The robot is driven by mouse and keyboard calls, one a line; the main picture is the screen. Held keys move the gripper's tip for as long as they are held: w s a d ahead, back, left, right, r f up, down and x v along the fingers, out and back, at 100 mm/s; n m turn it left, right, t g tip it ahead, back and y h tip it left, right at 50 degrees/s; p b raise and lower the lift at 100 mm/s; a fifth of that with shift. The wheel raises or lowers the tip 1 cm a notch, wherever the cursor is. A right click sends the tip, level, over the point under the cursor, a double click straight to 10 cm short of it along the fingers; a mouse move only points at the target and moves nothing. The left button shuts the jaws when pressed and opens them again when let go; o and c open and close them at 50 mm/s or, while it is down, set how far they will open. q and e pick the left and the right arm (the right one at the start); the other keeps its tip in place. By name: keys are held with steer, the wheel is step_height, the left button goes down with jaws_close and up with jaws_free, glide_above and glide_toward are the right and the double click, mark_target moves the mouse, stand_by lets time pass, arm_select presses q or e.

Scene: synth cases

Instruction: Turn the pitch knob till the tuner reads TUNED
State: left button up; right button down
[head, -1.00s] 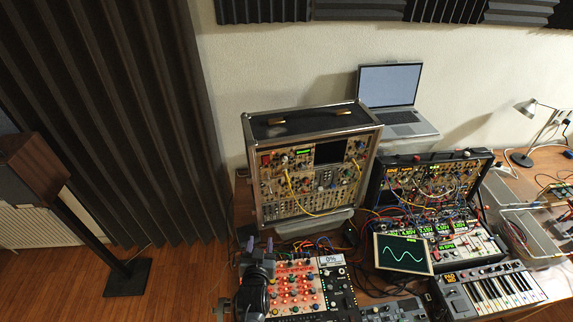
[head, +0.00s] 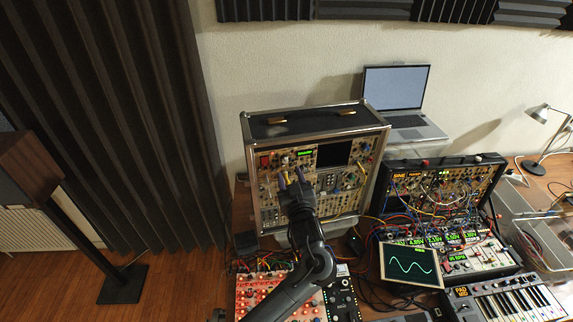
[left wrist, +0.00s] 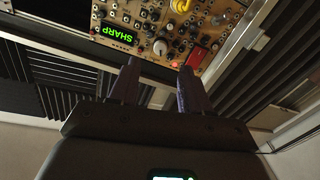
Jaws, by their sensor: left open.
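The tuner (head: 304,154) is a small green display at the top left of the upright synth case; in the left wrist view, upside down, the tuner (left wrist: 117,34) reads SHARP. A pale round knob (left wrist: 161,47) sits beside it, between the tuner and a red module; I take it for the pitch knob, as no label is readable. My left gripper (head: 291,176) is in front of the case, below the tuner. In the left wrist view its two dark purple fingers (left wrist: 158,66) are apart and empty, pointing at the panel, with the knob beyond the gap. My right gripper is not in view.
A screen with a green wave (head: 410,264), a second patched synth case (head: 447,183) and a keyboard (head: 505,300) stand right. A red-lit panel (head: 262,290) lies below my left arm.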

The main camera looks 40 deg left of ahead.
mark_target(285, 161)
arm_select(q)
steer(key=shift+p+x, duration=0.4)
steer(key=shift+x, duration=2.6)
steer(key=shift+c, duration=0.2)
